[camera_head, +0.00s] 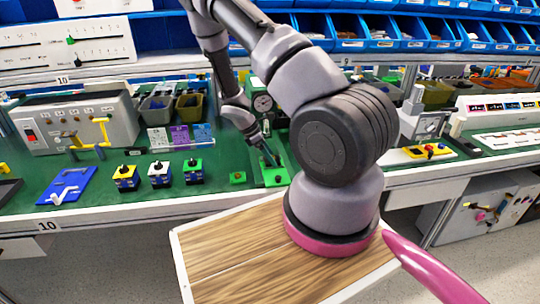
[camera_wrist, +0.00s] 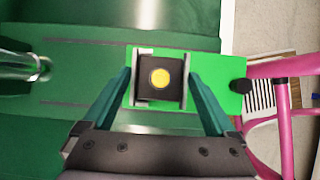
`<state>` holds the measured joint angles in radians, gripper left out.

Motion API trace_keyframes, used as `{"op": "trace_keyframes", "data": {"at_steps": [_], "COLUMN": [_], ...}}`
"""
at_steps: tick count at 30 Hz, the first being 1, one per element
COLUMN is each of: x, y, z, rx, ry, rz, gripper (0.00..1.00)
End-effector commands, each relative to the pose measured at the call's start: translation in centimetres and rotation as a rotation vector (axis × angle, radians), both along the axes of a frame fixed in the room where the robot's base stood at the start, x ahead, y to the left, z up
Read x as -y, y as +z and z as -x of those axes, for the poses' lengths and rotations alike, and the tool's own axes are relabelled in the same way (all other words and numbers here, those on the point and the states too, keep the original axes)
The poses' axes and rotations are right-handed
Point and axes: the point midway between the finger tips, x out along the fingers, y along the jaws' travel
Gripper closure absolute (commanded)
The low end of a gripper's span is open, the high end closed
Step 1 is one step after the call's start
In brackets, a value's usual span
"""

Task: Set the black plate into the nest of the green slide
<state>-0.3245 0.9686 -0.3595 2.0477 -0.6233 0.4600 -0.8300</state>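The green slide (camera_wrist: 215,72) lies under my gripper in the wrist view, with a black knob (camera_wrist: 240,86) at its right end. Its green top also shows on the bench in the head view (camera_head: 274,178). The black plate (camera_wrist: 147,85), square with a yellow disc in the middle, lies between two silver side walls over the slide. I cannot tell whether it sits fully down. My gripper (camera_wrist: 160,74) has its teal fingers apart, one on each side of the plate, outside the silver walls. In the head view my gripper (camera_head: 269,157) is low over the slide, and the plate cannot be made out.
Several rotary switches (camera_head: 159,174) and a blue fixture (camera_head: 67,186) stand further left. A dial gauge stand (camera_head: 262,103) is behind my gripper. The bench's front edge is close to the slide.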

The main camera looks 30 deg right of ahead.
Motion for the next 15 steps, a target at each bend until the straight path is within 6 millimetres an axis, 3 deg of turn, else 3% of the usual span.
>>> {"op": "trace_keyframes", "data": {"at_steps": [10,15], "x": [0.0,-0.9], "y": [0.1,1.7], "z": [0.1,-0.2], "rx": [-0.002,0.002], "ry": [-0.001,0.0], "rz": [0.0,-0.002], "gripper": [0.0,0.0]}}
